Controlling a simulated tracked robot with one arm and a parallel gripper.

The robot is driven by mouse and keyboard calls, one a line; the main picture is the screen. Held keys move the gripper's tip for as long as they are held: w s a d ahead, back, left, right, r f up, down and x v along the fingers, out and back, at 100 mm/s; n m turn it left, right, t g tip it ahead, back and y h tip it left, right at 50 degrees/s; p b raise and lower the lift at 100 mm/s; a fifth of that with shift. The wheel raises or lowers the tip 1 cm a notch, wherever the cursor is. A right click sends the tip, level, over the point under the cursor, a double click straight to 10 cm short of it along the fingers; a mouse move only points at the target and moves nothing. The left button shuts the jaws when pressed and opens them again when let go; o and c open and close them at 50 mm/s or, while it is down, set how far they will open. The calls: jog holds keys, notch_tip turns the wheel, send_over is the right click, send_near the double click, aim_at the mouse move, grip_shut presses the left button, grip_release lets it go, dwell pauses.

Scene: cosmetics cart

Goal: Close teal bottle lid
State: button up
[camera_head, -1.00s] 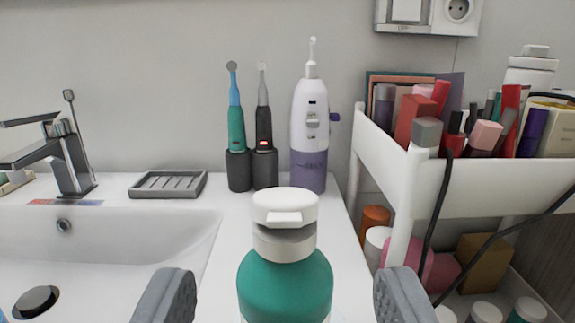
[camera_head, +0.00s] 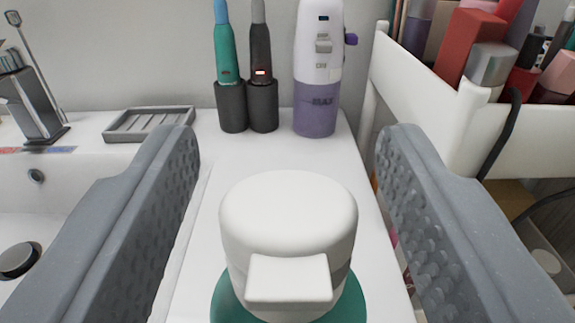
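The teal bottle (camera_head: 238,310) stands upright at the bottom centre, mostly below the picture edge. Its white lid (camera_head: 288,212) lies over the neck, with a square tab (camera_head: 288,278) facing me. A grey band shows under the lid at the right; I cannot tell whether the lid is fully pressed down. My gripper (camera_head: 290,150) is open and empty. One grey, bumpy finger is to the left of the lid and one to the right, with a visible gap on each side.
Behind the bottle stand two electric toothbrushes in dark holders (camera_head: 247,106) and a white and purple water flosser (camera_head: 317,85). A grey soap dish (camera_head: 149,123) lies left, near the sink (camera_head: 80,225). The white cart (camera_head: 447,118) with cosmetics is close on the right.

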jog(key=c, duration=0.8)
jog(key=shift+f+b, duration=0.15)
jog(key=shift+b, duration=0.15)
jog(key=shift+f+t, duration=0.15)
jog(key=shift+t, duration=0.15)
jog(key=shift+s+t+b, duration=0.1)
jog(key=shift+t+b, duration=0.3)
jog(key=shift+b, duration=0.25)
